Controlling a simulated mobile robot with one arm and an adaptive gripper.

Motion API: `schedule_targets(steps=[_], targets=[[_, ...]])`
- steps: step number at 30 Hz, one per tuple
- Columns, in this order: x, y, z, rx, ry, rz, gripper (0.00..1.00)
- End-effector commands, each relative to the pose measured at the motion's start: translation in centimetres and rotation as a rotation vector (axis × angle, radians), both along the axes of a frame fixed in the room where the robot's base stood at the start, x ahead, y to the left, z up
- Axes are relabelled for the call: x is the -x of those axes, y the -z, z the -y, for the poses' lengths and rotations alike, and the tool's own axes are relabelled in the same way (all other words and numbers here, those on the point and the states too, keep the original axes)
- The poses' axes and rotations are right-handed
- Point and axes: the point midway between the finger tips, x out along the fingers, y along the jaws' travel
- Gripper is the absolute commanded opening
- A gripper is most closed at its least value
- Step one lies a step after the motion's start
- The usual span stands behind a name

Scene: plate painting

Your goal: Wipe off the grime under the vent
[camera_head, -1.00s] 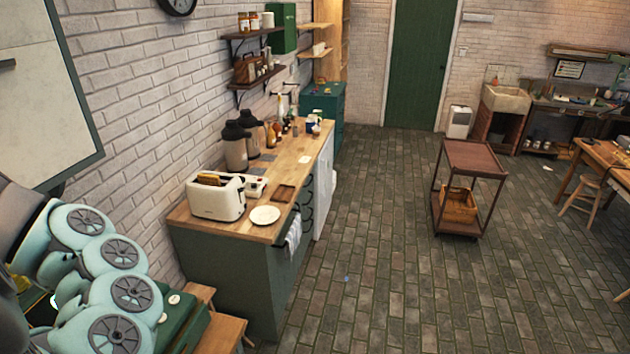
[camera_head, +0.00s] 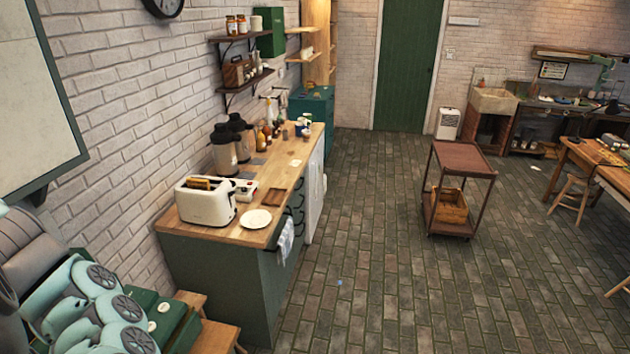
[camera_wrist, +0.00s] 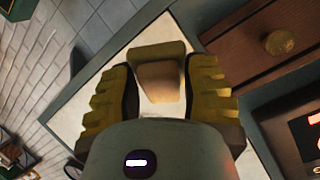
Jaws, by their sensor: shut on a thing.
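My gripper (camera_wrist: 160,72) shows in the wrist view, with two yellow, dark-padded fingers. It is shut on a small tan block (camera_wrist: 158,82), perhaps a sponge; its far end looks olive-brown. In the head view my arm's pale teal links fill the lower left and my gripper cannot be made out. I see no grime for certain. A small white bar (camera_head: 463,20) is on the far wall right of the green door; I cannot tell whether it is a vent.
A wooden counter (camera_head: 272,218) with a toaster (camera_head: 206,200) and a plate (camera_head: 255,219) runs along the left wall. A brown trolley (camera_head: 461,157) stands mid-room. A low wooden stool (camera_head: 219,338) is near my arm.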

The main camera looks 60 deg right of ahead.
Motion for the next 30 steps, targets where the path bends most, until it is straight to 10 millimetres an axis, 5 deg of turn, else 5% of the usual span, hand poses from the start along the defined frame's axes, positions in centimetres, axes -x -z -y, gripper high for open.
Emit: schedule_targets(steps=[9,18,30], targets=[[-1.8,-3.5,3.3,-0.268,0.130,0.367,0.08],[-1.4,-5.9,6.8,-0.360,0.260,0.595,0.07],[-3.6,-6.3,6.2,-0.367,0.273,0.617,0.07]])
